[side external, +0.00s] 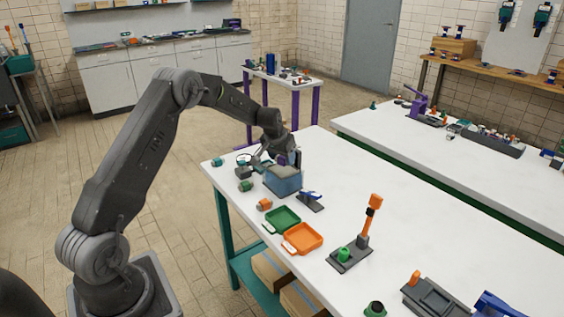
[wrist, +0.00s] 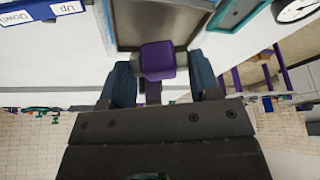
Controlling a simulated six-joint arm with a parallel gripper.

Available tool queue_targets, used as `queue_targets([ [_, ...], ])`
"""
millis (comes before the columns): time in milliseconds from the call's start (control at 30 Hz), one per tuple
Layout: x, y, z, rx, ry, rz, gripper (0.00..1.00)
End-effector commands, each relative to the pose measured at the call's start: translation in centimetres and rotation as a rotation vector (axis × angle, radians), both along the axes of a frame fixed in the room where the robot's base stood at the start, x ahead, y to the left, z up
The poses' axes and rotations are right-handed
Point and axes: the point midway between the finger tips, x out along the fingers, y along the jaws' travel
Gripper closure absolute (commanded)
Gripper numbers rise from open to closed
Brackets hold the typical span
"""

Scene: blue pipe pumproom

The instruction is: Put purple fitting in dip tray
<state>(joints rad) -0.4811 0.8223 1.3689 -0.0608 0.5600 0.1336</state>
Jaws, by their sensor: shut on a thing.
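The purple fitting (wrist: 157,60) is held between the blue fingertips of my gripper (wrist: 160,80) in the wrist view. In the side view my gripper (side external: 284,160) is at the far left part of the white table, with the purple fitting (side external: 291,158) partly hidden by it. Directly below is a blue open-topped container with a greyish inside (side external: 283,185), which looks like the dip tray. A grey-rimmed tray opening (wrist: 135,42) lies just beyond the fitting in the wrist view. I cannot tell whether the fitting touches the tray.
A dark stand with a blue part (side external: 311,200) is close to the right of the tray. Small green and orange fittings (side external: 264,204) lie along the left edge. A green tray (side external: 282,220) and an orange tray (side external: 303,238) are nearer. The table's far right is clear.

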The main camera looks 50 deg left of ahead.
Motion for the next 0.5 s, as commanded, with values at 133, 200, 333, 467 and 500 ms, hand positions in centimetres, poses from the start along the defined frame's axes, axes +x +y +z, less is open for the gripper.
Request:
queue_targets([
  [133,0.0,0.0,-2.0,-0.001,0.001,0.001,0.70],
  [200,0.0,0.0,-2.1,0.000,-0.001,0.001,0.70],
  [333,0.0,0.0,-2.0,0.000,-0.001,0.001,0.70],
  [467,0.0,0.0,-2.2,0.000,-0.001,0.000,0.70],
  [500,0.0,0.0,-2.4,0.000,0.000,0.000,0.70],
])
